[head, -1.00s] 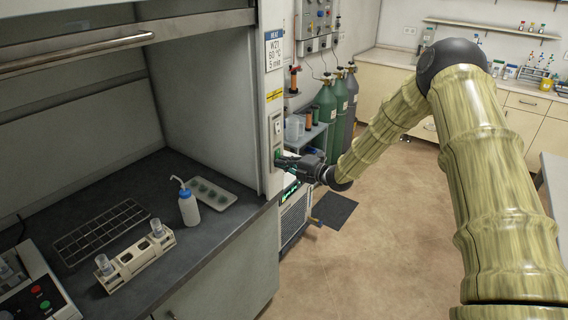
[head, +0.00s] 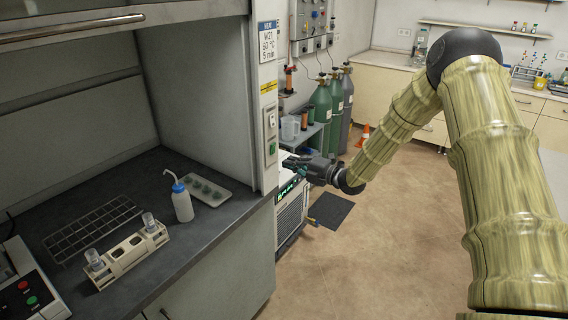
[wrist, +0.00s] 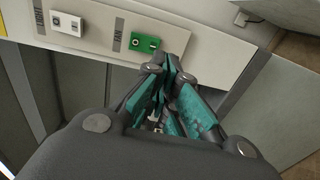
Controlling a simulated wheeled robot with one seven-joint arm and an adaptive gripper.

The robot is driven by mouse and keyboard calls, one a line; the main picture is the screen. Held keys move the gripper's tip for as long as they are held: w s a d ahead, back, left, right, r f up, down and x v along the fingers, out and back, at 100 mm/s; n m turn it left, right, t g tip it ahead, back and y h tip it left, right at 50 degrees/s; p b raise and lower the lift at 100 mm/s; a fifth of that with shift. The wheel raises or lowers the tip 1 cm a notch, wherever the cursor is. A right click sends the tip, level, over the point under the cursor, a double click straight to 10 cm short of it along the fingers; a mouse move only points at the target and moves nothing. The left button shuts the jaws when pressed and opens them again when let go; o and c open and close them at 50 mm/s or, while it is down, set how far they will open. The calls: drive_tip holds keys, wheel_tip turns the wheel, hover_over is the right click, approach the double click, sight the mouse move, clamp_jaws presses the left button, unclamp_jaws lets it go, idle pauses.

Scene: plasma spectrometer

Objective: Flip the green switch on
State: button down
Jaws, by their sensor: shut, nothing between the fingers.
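The green switch (head: 272,148) sits low on the pale vertical panel at the right edge of the fume hood. It also shows in the wrist view (wrist: 144,42), as a green rocker with a round mark and a dark mark. My gripper (head: 285,164) is shut and empty, a little right of and below the switch in the head view. In the wrist view its teal-padded fingertips (wrist: 170,66) are together just below and right of the switch, with a small gap visible.
A white switch (head: 271,121) sits above the green one on the same panel. The hood bench holds a wash bottle (head: 182,202), a tray (head: 223,192), a wire rack (head: 70,240) and a tube holder (head: 98,277). Gas cylinders (head: 321,110) stand behind.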

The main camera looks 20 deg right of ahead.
drive_tip(key=f+b+v, duration=0.1)
drive_tip(key=b+v, duration=0.1)
drive_tip(key=v, duration=0.5)
drive_tip(key=shift+s+d+f+b, duration=0.2)
drive_tip(key=shift+s+f+b, duration=0.1)
drive_tip(key=shift+s+f, duration=0.05)
drive_tip(key=s+a+f+m+g+h, duration=0.35)
drive_tip(key=s+f+m, duration=0.55)
drive_tip(key=f, duration=0.5)
drive_tip(key=s+a+f+m+g+h, duration=0.25)
drive_tip(key=s+a+f+m, duration=0.35)
drive_tip(key=s+f, duration=0.75)
drive_tip(key=s+f+m+g+h, duration=0.1)
drive_tip(key=s+f+m+g, duration=0.1)
drive_tip(key=s, duration=0.8)
drive_tip(key=s+f+m+g+h, duration=0.2)
drive_tip(key=s+f+m+g, duration=0.1)
drive_tip(key=s, duration=0.8)
drive_tip(key=s+f+m+g+h, duration=0.1)
drive_tip(key=s+f+m, duration=0.4)
drive_tip(key=s, duration=0.5)
drive_tip(key=shift+s+a+m+g+h, duration=0.2)
drive_tip(key=shift+m+g+h, duration=0.25)
drive_tip(key=shift+g, duration=0.25)
